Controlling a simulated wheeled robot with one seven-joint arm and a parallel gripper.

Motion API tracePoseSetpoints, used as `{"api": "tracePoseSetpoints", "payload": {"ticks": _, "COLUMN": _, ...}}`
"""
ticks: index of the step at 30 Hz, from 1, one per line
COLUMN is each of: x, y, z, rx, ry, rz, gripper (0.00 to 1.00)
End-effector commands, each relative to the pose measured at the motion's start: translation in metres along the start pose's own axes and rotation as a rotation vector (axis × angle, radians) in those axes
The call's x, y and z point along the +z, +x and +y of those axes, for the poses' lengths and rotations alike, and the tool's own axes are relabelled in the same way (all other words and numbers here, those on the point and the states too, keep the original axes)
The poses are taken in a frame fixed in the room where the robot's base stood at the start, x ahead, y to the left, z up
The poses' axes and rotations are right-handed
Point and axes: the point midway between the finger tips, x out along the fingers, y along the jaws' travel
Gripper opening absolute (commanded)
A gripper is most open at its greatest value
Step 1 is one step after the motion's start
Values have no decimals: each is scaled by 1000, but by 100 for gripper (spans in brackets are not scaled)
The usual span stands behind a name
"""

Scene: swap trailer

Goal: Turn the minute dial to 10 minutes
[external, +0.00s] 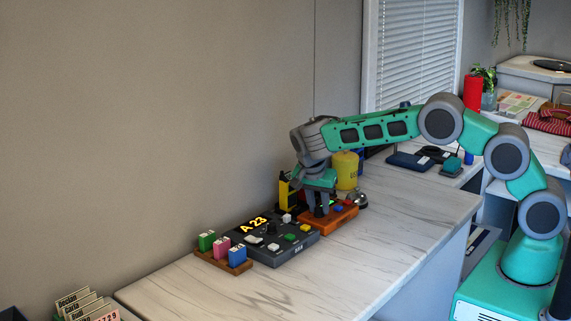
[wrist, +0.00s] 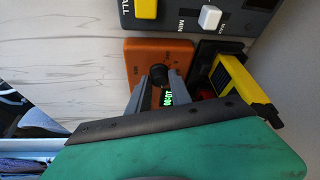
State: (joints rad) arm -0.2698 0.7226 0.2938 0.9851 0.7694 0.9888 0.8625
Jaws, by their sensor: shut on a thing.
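The orange timer box (external: 344,217) sits on the marble-look counter, just right of the dark control panel. It also shows in the wrist view (wrist: 140,52). Its black round dial (wrist: 159,72) lies between my fingertips. My gripper (external: 319,211) points down over the left part of the box. In the wrist view my gripper (wrist: 160,86) is shut on the dial, one finger at each side. A green lit display (wrist: 168,98) shows between the fingers. Its digits are rotated and partly covered, and I cannot read them surely. The dial's pointer is too small to tell.
The dark control panel (external: 272,241) with an "A 23" display and several buttons adjoins the box. A yellow and black item (wrist: 240,85) stands close beside my gripper. A yellow canister (external: 345,171) and a silver bell (external: 360,200) stand behind. The counter's front (external: 330,275) is clear.

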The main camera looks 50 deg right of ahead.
Motion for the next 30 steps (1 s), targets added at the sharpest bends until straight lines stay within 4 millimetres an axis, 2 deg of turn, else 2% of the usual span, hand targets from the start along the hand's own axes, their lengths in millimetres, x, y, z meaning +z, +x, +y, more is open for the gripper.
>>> {"api": "tracePoseSetpoints", "payload": {"ticks": 1, "x": 0, "y": 0, "z": 0, "rx": -1, "ry": 1, "rz": 1, "gripper": 26}}
{"api": "tracePoseSetpoints", "payload": {"ticks": 9, "x": 0, "y": 0, "z": 0, "rx": 0, "ry": 0, "rz": 0, "gripper": 46}}
{"api": "tracePoseSetpoints", "payload": {"ticks": 17, "x": 0, "y": -4, "z": 0, "rx": -2, "ry": 0, "rz": 1, "gripper": 46}}
{"api": "tracePoseSetpoints", "payload": {"ticks": 20, "x": 0, "y": -17, "z": -1, "rx": -3, "ry": -1, "rz": 1, "gripper": 46}}
{"api": "tracePoseSetpoints", "payload": {"ticks": 27, "x": -1, "y": -67, "z": -1, "rx": -2, "ry": -1, "rz": 1, "gripper": 46}}
{"api": "tracePoseSetpoints", "payload": {"ticks": 30, "x": -1, "y": -76, "z": 0, "rx": 0, "ry": 0, "rz": 0, "gripper": 46}}
